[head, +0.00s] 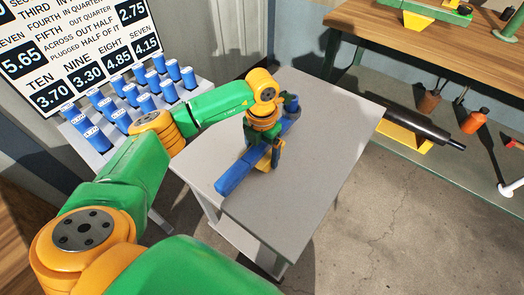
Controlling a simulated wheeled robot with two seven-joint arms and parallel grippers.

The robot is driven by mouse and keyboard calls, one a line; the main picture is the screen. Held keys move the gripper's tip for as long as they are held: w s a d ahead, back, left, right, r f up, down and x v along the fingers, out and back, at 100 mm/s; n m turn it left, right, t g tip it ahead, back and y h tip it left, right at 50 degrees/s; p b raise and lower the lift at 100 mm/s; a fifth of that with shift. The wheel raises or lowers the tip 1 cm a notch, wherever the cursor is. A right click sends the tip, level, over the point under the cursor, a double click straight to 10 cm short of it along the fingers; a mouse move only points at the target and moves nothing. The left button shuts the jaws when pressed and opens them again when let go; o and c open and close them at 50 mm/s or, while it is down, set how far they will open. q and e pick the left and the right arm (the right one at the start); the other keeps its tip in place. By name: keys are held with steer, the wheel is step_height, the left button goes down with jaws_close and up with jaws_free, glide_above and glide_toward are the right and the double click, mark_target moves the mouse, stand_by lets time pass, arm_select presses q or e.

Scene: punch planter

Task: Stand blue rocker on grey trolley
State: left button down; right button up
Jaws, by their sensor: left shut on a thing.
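The blue rocker (236,175) is a long blue bar lying slantwise over the top of the grey trolley (318,150). The gripper and wrist hide the middle of the rocker. I cannot tell whether its underside touches the trolley top. My right gripper is not in view.
Several blue cylinders (121,120) stand on a rack at the left, below a number board (85,50). A wooden workbench (420,50) stands at the upper right, with a dark cylinder (418,126) on its lower shelf. The trolley's right and front top is clear.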

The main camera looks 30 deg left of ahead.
mark_target(262, 144)
arm_select(q)
jaws_free()
steer(key=shift+r, duration=0.4)
step_height(262, 144, up, 12)
steer(key=shift+f, duration=0.25)
